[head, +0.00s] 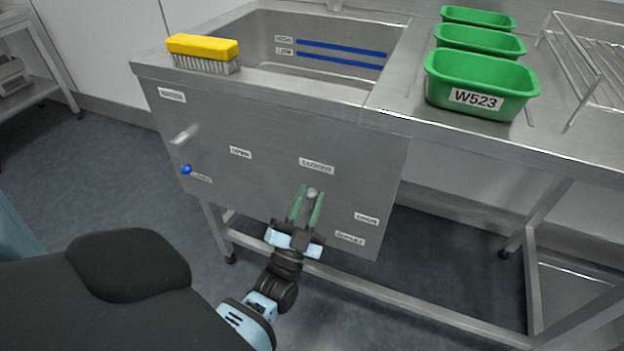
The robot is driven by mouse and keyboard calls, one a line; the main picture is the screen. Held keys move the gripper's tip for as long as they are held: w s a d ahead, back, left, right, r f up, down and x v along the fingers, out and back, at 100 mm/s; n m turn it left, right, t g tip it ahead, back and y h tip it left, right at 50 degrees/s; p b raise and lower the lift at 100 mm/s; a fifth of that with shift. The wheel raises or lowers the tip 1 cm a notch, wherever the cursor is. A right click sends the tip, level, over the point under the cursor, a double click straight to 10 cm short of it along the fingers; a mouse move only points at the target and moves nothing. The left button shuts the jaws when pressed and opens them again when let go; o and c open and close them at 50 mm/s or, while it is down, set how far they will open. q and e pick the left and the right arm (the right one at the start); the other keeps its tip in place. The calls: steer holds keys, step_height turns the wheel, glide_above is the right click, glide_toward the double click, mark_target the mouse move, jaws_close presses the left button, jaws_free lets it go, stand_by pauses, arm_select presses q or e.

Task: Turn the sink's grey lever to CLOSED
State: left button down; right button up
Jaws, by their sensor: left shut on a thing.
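My left gripper (307,194) reaches up from below to the front panel of the sink (270,125). Its two green fingers are shut on the grey lever (312,192), whose rounded grey knob shows between the fingertips. The rest of the lever is hidden by the fingers and the gripper body. The knob is just below the label that appears to read CLOSED (316,165). A label that appears to read OPEN (366,218) is lower right of it, above a label that seems to read OUTLET (350,239). My right gripper is not in view.
A blue knob (186,169) is at the panel's left, beside a small label. A yellow brush (203,50) lies on the sink's left rim. Several green tubs (482,82) and a wire rack (590,70) stand on the right counter. Table legs and a low rail run beneath.

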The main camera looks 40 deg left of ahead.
arm_select(q)
steer(key=shift+a+n+y, duration=0.35)
steer(key=shift+n+y, duration=0.05)
steer(key=shift+n, duration=0.1)
steer(key=c, duration=1.2)
jaws_free()
steer(key=shift+o, duration=0.2)
steer(key=shift+s+d+f, duration=0.1)
steer(key=v, duration=0.7)
steer(key=shift+s, duration=0.3)
steer(key=shift+d+f, duration=0.1)
